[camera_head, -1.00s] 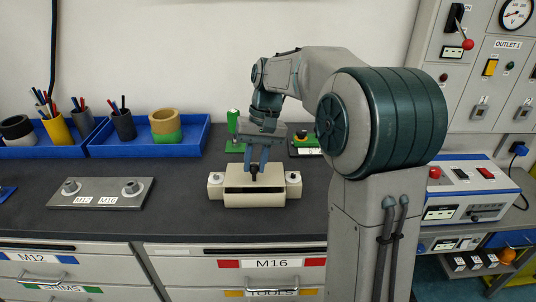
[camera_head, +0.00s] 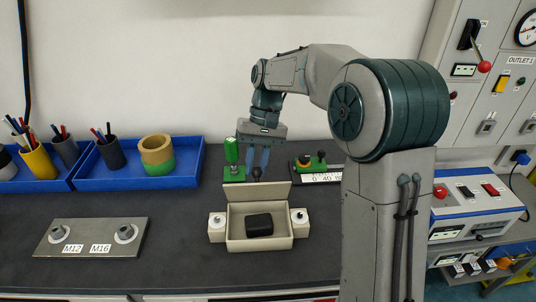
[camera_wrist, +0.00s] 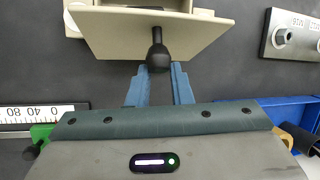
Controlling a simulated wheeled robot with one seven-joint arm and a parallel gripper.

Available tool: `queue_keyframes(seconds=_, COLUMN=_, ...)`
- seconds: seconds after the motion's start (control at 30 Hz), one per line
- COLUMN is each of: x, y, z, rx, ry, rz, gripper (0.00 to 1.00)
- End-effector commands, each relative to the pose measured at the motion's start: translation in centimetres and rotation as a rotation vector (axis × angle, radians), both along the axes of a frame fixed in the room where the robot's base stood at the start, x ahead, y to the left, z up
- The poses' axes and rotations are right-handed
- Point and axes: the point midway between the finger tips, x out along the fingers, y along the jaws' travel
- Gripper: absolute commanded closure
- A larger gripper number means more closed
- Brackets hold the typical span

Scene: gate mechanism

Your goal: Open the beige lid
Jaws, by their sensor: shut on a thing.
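The beige box (camera_head: 230,228) sits on the dark bench, and its inside shows. The beige lid (camera_head: 275,196) stands raised along the box's back edge, tilted up; it also shows in the wrist view (camera_wrist: 108,32). A dark knob (camera_wrist: 158,55) sticks out of the lid. My gripper (camera_head: 257,168) is behind the raised lid, its blue fingers shut on the knob; the fingers also show in the wrist view (camera_wrist: 156,78). The exact finger contact is partly hidden by the knob. A black block (camera_head: 259,225) lies inside the box.
Beige side blocks (camera_head: 217,232) with light round tops flank the box. The bench between is bare.

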Motion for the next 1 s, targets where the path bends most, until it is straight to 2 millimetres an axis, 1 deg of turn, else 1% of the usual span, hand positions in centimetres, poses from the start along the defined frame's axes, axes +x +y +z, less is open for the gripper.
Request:
queue_keyframes(seconds=0.03, x=0.3, y=-0.3, z=-0.1, rx=-0.009, ry=0.053, rz=0.001, gripper=1.0)
queue_keyframes(seconds=0.07, x=0.2, y=-0.3, z=-0.3, rx=-0.009, ry=0.053, rz=0.0, gripper=0.97)
queue_keyframes(seconds=0.1, x=0.2, y=-0.4, z=-0.4, rx=-0.008, ry=0.048, rz=-0.001, gripper=0.86)
queue_keyframes(seconds=0.17, x=0.2, y=-0.5, z=-0.4, rx=-0.008, ry=0.047, rz=-0.003, gripper=0.69)
queue_keyframes(seconds=0.2, x=0.2, y=-0.5, z=-0.4, rx=-0.007, ry=0.046, rz=-0.004, gripper=0.58)
queue_keyframes(seconds=0.23, x=0.2, y=-0.5, z=-0.4, rx=-0.007, ry=0.045, rz=-0.005, gripper=0.56)
queue_keyframes(seconds=0.53, x=0.3, y=-0.6, z=-0.2, rx=-0.004, ry=0.044, rz=-0.008, gripper=0.56)
queue_keyframes(seconds=0.63, x=0.6, y=-0.7, z=0.4, rx=-0.004, ry=0.042, rz=-0.007, gripper=0.56)
queue_keyframes(seconds=0.77, x=1.2, y=-1.0, z=1.9, rx=-0.004, ry=0.04, rz=-0.008, gripper=0.56)
queue_keyframes(seconds=1.0, x=2.8, y=-1.8, z=5.9, rx=-0.004, ry=0.04, rz=-0.009, gripper=0.56)
